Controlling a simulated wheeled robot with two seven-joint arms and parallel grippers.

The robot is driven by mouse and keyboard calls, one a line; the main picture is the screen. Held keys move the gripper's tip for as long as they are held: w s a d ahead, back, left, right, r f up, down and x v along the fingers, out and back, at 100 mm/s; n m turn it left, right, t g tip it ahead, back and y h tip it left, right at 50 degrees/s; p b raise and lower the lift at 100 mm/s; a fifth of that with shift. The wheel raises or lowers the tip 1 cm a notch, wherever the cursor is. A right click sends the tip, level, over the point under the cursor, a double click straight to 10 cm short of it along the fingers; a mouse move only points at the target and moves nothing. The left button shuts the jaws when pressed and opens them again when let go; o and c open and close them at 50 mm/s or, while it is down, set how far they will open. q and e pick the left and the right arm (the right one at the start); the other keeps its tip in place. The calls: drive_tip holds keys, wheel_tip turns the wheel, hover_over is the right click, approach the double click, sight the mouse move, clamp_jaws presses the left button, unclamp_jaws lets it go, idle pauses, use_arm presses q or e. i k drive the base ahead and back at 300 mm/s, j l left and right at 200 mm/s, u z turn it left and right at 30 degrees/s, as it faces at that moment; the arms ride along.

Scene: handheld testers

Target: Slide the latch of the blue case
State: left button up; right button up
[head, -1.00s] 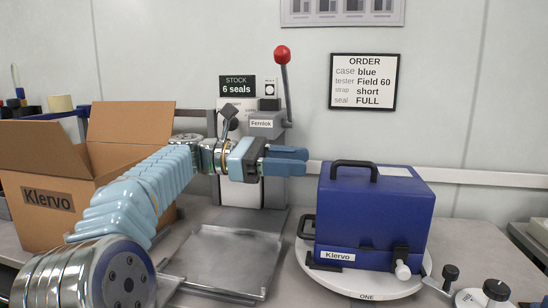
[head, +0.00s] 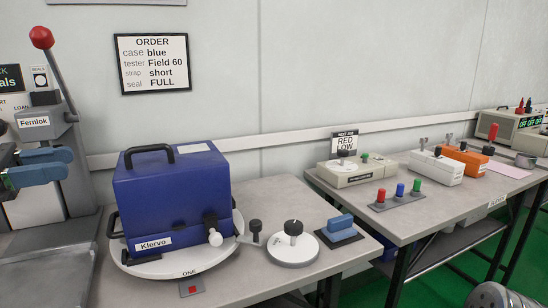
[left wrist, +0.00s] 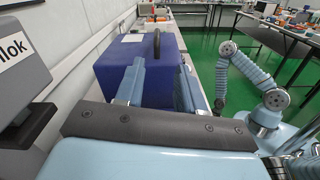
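The blue case (head: 170,195) stands shut on a round white turntable (head: 170,268) marked ONE, its black carrying handle on top. At the lower right of its front is a black latch fitting (head: 210,221) with a white knob (head: 215,238). My left gripper (head: 68,165) hangs at the left edge of the head view, in front of the Fernlok press and apart from the case. Its two blue fingers are spread with nothing between them. In the left wrist view, the case (left wrist: 150,70) shows beyond the fingers. My right arm also shows there, but its gripper is not clear.
The Fernlok press (head: 45,125) with a red-knobbed lever stands left of the case. A white dial (head: 292,243) and a blue block on a dark base (head: 340,228) lie to the right. Another table (head: 430,200) holds testers and coloured plugs. A gap separates the tables.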

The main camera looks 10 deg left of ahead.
sight(213, 237)
drive_tip(key=k+l, duration=0.25)
drive_tip(key=l, duration=0.15)
drive_tip(key=k+l, duration=0.25)
drive_tip(key=l, duration=0.15)
drive_tip(key=k+l, duration=0.25)
drive_tip(key=l, duration=0.15)
drive_tip(key=k+l, duration=0.25)
drive_tip(key=l, duration=0.2)
